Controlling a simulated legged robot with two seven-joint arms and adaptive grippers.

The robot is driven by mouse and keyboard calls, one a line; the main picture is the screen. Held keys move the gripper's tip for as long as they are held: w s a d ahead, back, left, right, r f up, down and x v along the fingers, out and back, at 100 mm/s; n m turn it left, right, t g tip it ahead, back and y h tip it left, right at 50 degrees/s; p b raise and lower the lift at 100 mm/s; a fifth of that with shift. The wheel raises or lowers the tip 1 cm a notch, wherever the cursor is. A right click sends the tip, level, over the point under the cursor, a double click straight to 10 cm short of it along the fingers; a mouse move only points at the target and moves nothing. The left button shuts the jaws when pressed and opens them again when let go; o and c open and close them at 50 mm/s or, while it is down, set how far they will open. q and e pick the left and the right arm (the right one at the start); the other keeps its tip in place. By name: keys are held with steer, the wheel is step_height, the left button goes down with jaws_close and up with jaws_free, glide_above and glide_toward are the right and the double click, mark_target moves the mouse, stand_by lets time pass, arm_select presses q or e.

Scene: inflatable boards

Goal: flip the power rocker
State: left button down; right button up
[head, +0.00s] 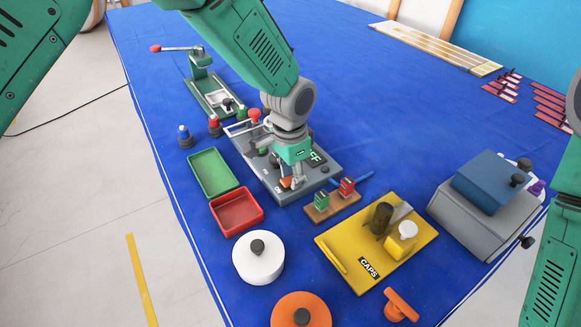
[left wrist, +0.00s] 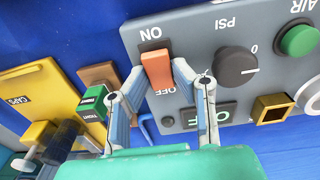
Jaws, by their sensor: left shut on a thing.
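The power rocker (left wrist: 158,70) is an orange block on the grey control panel (left wrist: 205,50). In the left wrist view, an upside-down ON label is above it and an OFF label is below right of it. My left gripper (left wrist: 157,78) is shut on the rocker, one finger on each side. In the head view, the left gripper (head: 291,182) reaches down to the near end of the panel (head: 322,176), and a bit of orange shows between its fingers. The rocker's exact tilt is hard to tell. My right gripper is out of view.
On the panel are a dark PSI knob (left wrist: 236,67) and a green AIR button (left wrist: 299,41). A wooden block with green and red pieces (head: 320,213) stands close to the gripper. A yellow CAPS board (head: 340,245) and green (head: 211,173) and red trays (head: 237,211) are nearby.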

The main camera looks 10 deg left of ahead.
arm_select(q)
steer(key=shift+w, duration=0.15)
steer(key=c, duration=1.4)
jaws_free()
steer(key=shift+o, duration=0.2)
step_height(320, 180, up, 12)
steer(key=shift+f, duration=0.15)
